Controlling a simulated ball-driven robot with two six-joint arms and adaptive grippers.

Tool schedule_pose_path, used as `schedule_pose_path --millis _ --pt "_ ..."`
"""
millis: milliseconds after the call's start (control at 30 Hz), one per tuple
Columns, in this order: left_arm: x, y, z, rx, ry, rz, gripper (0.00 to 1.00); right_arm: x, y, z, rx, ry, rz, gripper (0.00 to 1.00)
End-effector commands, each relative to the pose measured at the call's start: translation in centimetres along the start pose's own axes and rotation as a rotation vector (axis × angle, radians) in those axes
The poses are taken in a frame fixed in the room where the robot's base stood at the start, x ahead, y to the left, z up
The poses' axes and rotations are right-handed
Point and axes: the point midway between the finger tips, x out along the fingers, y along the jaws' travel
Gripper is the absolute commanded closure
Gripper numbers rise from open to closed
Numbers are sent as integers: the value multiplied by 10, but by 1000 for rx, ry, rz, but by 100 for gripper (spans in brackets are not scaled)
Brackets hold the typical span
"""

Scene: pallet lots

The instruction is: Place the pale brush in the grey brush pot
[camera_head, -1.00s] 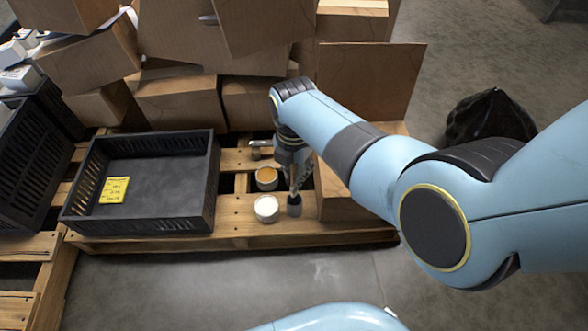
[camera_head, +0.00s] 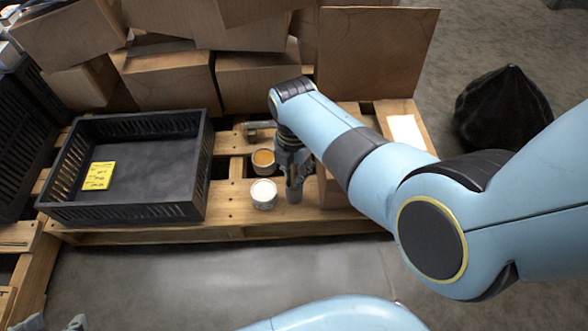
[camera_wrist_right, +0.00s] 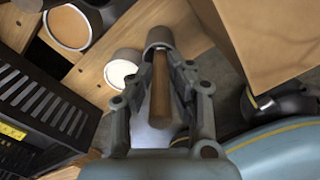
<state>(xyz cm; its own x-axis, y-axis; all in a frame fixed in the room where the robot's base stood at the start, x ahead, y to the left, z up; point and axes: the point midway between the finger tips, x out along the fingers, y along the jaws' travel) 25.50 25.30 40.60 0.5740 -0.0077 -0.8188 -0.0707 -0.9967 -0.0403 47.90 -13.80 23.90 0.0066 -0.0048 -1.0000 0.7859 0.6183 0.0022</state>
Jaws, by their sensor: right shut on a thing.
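The pale brush shows in the right wrist view as a brown wooden handle (camera_wrist_right: 161,92) between my right gripper's fingers (camera_wrist_right: 158,74). That gripper is shut on it. The handle points at the mouth of the grey brush pot (camera_wrist_right: 158,36); I cannot tell whether its far end is inside. In the head view the right gripper (camera_head: 294,172) is directly above the grey pot (camera_head: 294,195), which stands upright on the pallet, and the brush is mostly hidden. Grey pieces at the bottom left edge look like my left gripper (camera_head: 54,322); its opening is unclear.
A white-topped tin (camera_head: 263,194) and an orange-topped tin (camera_head: 264,162) stand just left of the pot. A black crate (camera_head: 130,212) with a yellow label is farther left. Cardboard boxes (camera_head: 258,80) are stacked behind. A black sack (camera_head: 503,108) lies right.

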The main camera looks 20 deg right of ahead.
Motion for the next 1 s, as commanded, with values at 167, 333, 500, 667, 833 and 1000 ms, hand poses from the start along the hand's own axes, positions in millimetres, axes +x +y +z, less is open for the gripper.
schedule_pose_path --millis 167,333,500,667,833,1000 --pt "2 0 1 1 20 -1 60 2 0 0 0 0 1 100" --pt "2 0 1 1 20 -1 60 1 0 0 0 0 1 100" --pt "2 0 1 1 20 -1 60 1 0 0 0 0 1 66" --pt "2 0 1 1 19 -1 60 1 0 0 0 0 0 57" --pt "2 0 1 1 19 -1 60 2 0 0 0 0 0 57" --pt "2 0 1 1 19 -1 60 2 0 0 0 0 0 57"
